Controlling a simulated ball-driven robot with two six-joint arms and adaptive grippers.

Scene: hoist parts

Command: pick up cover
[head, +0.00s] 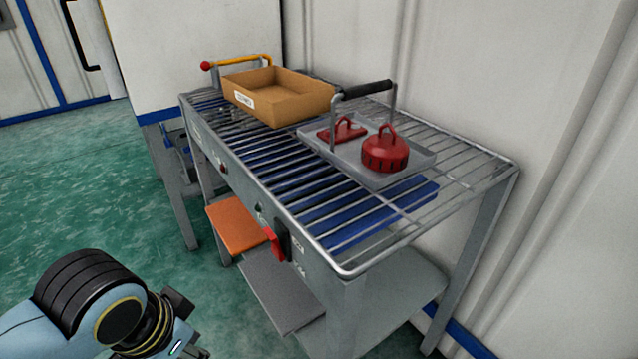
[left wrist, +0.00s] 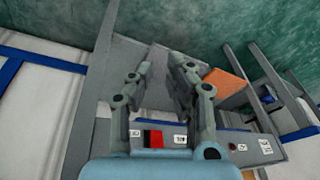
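Two red parts with loop handles lie in a grey tray (head: 350,157) on the rack: a round, domed one (head: 385,155) and a flatter one (head: 342,132). I cannot tell for sure which is the cover. Neither shows in the left wrist view. My left arm comes in at the bottom left of the head view, low and well apart from the tray, with its gripper mostly cut off. In the left wrist view my left gripper (left wrist: 162,62) has its two fingers apart, with nothing held between them. My right gripper is not in view.
The tray has a black-gripped handle (head: 367,89) arching over it. A brown box (head: 288,103) stands left of it on the wire rack table (head: 455,180). A red switch (head: 273,243) and orange board (head: 237,225) are on the table's front side. Green floor at left is clear.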

